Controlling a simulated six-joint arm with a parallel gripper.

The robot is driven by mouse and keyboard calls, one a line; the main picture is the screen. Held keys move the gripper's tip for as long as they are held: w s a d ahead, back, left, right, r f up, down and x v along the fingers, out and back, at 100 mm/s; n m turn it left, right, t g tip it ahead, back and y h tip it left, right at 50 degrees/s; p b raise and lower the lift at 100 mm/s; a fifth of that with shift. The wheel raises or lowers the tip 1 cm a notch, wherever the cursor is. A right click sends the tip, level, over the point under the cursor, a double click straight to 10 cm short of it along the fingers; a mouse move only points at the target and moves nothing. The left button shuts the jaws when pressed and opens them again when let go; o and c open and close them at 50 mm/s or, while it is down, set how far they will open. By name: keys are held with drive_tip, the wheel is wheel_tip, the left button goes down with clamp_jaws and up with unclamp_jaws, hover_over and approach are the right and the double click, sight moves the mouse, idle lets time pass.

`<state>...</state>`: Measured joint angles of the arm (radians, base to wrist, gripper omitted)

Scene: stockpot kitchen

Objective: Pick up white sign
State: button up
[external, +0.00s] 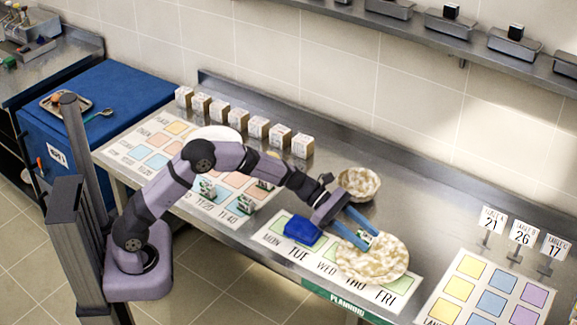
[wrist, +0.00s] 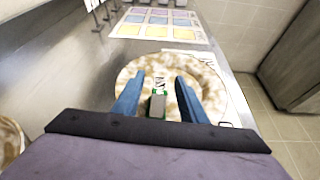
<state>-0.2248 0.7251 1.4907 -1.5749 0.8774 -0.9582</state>
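Three white signs stand in small holders on the counter at the right in the external view, marked 21 (external: 493,219), 26 (external: 522,233) and 17 (external: 555,246). My gripper (external: 367,239) is well to their left, over a round, mottled cream-and-brown dish (external: 380,262). Its blue fingers are apart in the wrist view (wrist: 158,100). A small green-and-white block (wrist: 158,101) lies between the fingers, with gaps visible on both sides. I cannot tell whether it touches the dish.
A smaller mottled bowl (external: 358,184) stands behind my gripper, and a blue block (external: 303,231) lies to its left on the weekday sheet (external: 274,239). A colored-square sheet (external: 465,306) lies before the signs. Several small boxes (external: 238,118) line the back left.

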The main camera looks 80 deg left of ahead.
sight(365, 235)
drive_tip(key=shift+d, duration=0.1)
clamp_jaws()
wheel_tip(365, 235, up, 10)
drive_tip(key=shift+w+f, duration=0.1)
idle(0.7)
